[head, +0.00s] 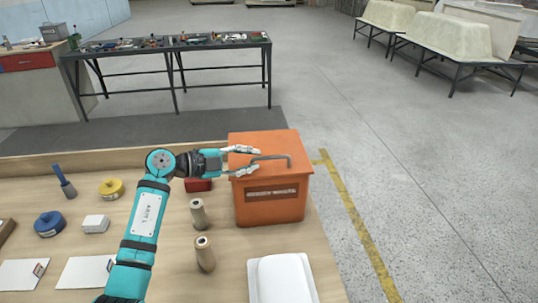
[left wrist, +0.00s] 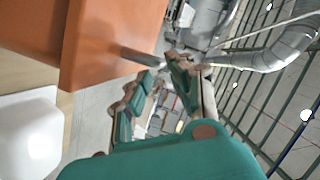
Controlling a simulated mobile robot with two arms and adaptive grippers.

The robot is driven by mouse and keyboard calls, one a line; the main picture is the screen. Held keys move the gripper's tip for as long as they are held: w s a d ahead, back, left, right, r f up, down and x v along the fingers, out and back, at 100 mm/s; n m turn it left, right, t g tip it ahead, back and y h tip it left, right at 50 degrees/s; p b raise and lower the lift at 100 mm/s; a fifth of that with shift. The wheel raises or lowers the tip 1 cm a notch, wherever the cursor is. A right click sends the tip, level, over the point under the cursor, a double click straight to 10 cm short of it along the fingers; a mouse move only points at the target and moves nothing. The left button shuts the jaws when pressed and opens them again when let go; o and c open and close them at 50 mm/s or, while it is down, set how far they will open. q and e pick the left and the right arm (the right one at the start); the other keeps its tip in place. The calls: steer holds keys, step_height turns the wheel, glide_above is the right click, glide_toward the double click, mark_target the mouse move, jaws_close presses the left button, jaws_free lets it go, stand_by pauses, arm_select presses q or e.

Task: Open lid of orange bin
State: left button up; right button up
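The orange bin (head: 270,203) stands on the wooden table, its lid (head: 265,141) closed. A grey bar handle (head: 270,158) lies along the lid's top front. My left gripper (head: 257,160) reaches in from the left with its fingers apart, one on each side of the handle's left part. In the left wrist view the open fingers (left wrist: 160,87) are near the end of the grey handle (left wrist: 136,57), beside the orange lid (left wrist: 105,40). Contact with the handle cannot be told. My right gripper is not in view.
Two cardboard tubes (head: 203,253) stand left of the bin, and a white tray (head: 281,278) lies in front. A yellow tape roll (head: 110,188) and a blue roll (head: 49,223) lie further left. Open floor is right of the bin.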

mark_target(265, 158)
arm_select(q)
steer(key=x, duration=0.4)
steer(key=shift+d, duration=0.3)
steer(key=shift+w+d+f, duration=0.25)
steer(key=shift+w+d, duration=0.15)
steer(key=shift+d, duration=0.15)
steer(key=shift+c, duration=0.4)
jaws_close()
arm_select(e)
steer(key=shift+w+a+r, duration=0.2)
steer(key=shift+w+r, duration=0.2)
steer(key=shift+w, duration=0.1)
